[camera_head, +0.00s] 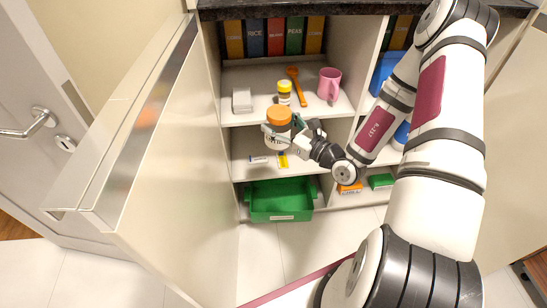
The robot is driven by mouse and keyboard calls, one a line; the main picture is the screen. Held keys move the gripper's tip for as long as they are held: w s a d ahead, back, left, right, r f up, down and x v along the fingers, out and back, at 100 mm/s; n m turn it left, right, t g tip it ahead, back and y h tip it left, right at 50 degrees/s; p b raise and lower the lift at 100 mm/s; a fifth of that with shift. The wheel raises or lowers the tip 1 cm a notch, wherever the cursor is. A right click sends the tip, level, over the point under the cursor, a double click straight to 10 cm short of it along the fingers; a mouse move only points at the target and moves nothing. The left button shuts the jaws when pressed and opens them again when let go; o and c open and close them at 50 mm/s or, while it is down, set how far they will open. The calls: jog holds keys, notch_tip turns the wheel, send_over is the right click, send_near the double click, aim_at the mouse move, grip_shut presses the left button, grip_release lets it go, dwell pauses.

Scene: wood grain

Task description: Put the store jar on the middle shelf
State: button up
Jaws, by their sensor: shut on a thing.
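The store jar (276,142) has a white body with dark lettering and an orange lid. My gripper (279,132) is shut around it and holds it upright. In the picture, the jar overlaps the front edge of the upper shelf and the opening below it. How far in it sits is hard to tell. The middle shelf (249,174) is the pale board below, with a small white-and-blue item (258,160) and a yellow-and-blue item (283,160) on it. My gripper and the jar hide part of this compartment.
The upper shelf (257,90) bears a pink mug (329,84), an orange spoon (297,86), a small yellow-lidded jar (284,91), a pale box (242,99) and labelled boxes behind. A green crate (281,216) stands at the bottom. An open cabinet door (170,150) stands at the left.

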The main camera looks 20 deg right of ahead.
jog(key=d+f+m+t+h+b, duration=0.1)
jog(key=d+f+m+h+b, duration=0.3)
jog(key=d+f+b, duration=1.6)
jog(key=shift+n+h, duration=0.5)
jog(key=shift+w+d+f+b, duration=0.2)
jog(key=shift+w+f, duration=1.6)
jog(key=shift+w, duration=0.8)
jog(key=shift+w+d+f+b, duration=0.15)
jog(key=shift+w+f, duration=1.6)
jog(key=shift+w, duration=0.8)
jog(key=shift+w+d+f+b, duration=0.2)
jog(key=shift+w+f, duration=1.6)
jog(key=shift+w, duration=0.8)
jog(key=shift+f, duration=0.1)
jog(key=o, duration=1.5)
jog(key=shift+f, duration=0.1)
jog(key=shift+c, duration=0.2)
